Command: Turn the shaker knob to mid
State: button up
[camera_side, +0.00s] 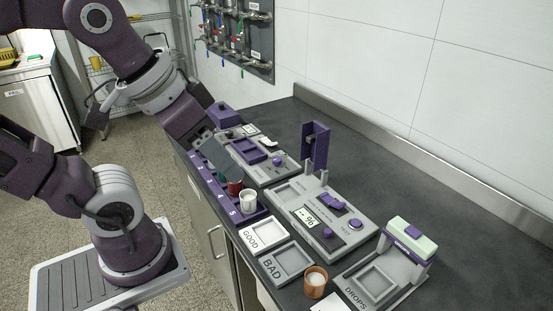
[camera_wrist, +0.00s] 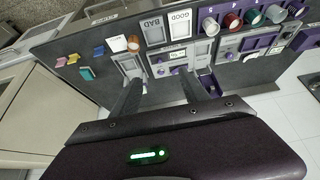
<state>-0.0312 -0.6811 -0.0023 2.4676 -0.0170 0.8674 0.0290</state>
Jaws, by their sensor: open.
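Two round purple knobs show in the side view. One knob (camera_side: 278,160) is on the grey unit at the back, and another knob (camera_side: 327,231) is on the middle grey unit with the "-- %" display. I cannot read which one belongs to the shaker. In the wrist view, a purple knob (camera_wrist: 161,71) shows on the middle unit and another (camera_wrist: 230,56) on the unit to its right. My gripper (camera_wrist: 160,80) is open in the wrist view, its two dark fingers apart with nothing held. In the side view my arm reaches over the bench's back left end; the fingers are unclear there.
A purple numbered rack (camera_side: 225,197) with cups lies along the bench's front edge. GOOD (camera_side: 262,235) and BAD (camera_side: 288,264) trays and a brown cup (camera_side: 316,282) stand nearby. An upright purple bracket (camera_side: 315,147) rises from the middle unit. Bare bench (camera_side: 400,190) lies behind it.

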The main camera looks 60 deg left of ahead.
jog(key=w+a, duration=0.4)
jog(key=w, duration=0.7)
jog(key=n+g+y, duration=0.1)
jog(key=n+y, duration=0.1)
jog(key=n, duration=0.2)
send_over(276, 159)
jog(key=s+d, duration=0.2)
jog(key=s, duration=0.1)
notch_tip(276, 159, down, 22)
jog(key=shift+g, duration=0.3)
jog(key=x, duration=0.7)
jog(key=shift+s+a+f, duration=0.15)
jog(key=shift+f, duration=0.65)
grip_shut()
